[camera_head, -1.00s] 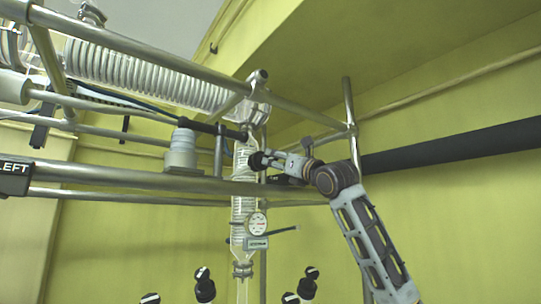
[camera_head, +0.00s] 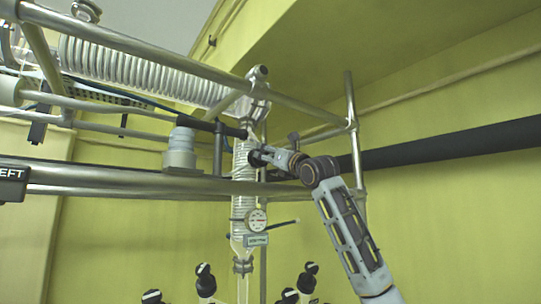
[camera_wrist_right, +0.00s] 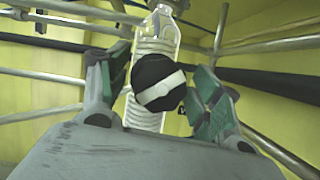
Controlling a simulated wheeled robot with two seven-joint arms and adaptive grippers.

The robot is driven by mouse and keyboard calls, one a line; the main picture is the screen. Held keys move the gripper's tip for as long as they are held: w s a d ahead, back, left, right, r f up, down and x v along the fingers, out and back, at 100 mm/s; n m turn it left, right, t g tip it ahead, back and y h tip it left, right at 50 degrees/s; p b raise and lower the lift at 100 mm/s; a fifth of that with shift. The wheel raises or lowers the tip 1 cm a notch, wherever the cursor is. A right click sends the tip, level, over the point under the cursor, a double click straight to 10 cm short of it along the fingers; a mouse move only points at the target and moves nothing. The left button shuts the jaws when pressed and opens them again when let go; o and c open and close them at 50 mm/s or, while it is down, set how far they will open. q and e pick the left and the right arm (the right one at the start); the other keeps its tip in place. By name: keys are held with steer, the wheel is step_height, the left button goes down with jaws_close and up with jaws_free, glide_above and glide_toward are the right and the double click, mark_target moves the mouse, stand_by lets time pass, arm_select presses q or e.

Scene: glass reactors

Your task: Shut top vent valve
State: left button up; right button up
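A round black valve knob with a white bar across its face (camera_wrist_right: 158,82) shows in the right wrist view, in front of the coiled glass column (camera_wrist_right: 153,45). I take it to be the top vent valve. My right gripper (camera_wrist_right: 160,92) is open, with one green-padded finger on each side of the knob; contact is not clear. In the head view my right gripper (camera_head: 258,155) is at the upper part of the glass column (camera_head: 243,205), and the knob there is mostly hidden by it. My left gripper is not in view.
Metal frame rails (camera_head: 140,183) cross in front of and above the column. A black pipe (camera_head: 450,145) runs along the yellow wall at right. Several black-topped fittings (camera_head: 205,280) stand at the bottom.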

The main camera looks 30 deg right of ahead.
steer(key=c, duration=0.9)
steer(key=shift+m+h, duration=0.4)
steer(key=shift+m, duration=0.3)
